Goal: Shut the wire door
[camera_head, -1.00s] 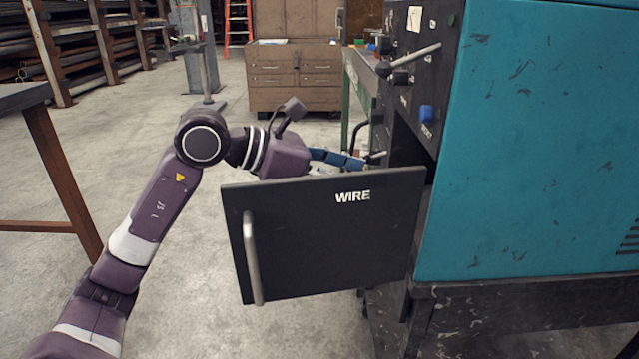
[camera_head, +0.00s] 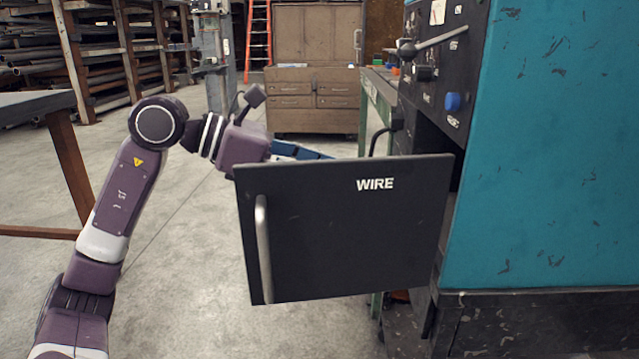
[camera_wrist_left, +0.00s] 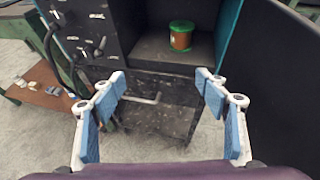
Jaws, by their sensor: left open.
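The wire door (camera_head: 340,235) is a dark panel marked "WIRE" with a pale vertical handle (camera_head: 263,250) near its left edge. It stands open, swung out from the teal machine (camera_head: 560,150). In the left wrist view the door (camera_wrist_left: 285,85) is the dark panel on the right. My left gripper (camera_wrist_left: 161,80) is open and empty, facing the machine's front below the open compartment. In the head view its blue fingers (camera_head: 300,150) show just above the door's top edge, behind the door and partly hidden by it. My right gripper is not in view.
A green and brown spool (camera_wrist_left: 181,36) sits in the open compartment. The machine's control panel (camera_head: 435,60) has a lever and a blue knob (camera_head: 453,102). A green-framed bench (camera_head: 378,95) stands behind, a table (camera_head: 40,105) at left. The floor between is clear.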

